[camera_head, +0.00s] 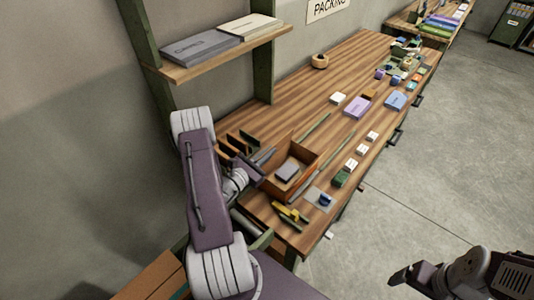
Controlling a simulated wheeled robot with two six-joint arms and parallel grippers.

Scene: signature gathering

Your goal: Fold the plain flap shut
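An open brown box (311,158) stands on the wooden workbench with a grey block (287,171) inside it. Which part is the plain flap I cannot tell at this size. My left gripper (257,163) is at the box's left side, close to its rim. Whether it touches the box, and how far its fingers are apart, I cannot tell. My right gripper (405,279) is at the bottom right over the floor, away from the bench. Its finger opening is unclear, and I see nothing held in it.
The bench (343,75) runs to the back right. Green (341,179) and white small blocks lie right of the box, with yellow pieces (291,212) in front. A purple box (357,107) lies farther back. A shelf (225,52) with two flat boxes overhangs the left.

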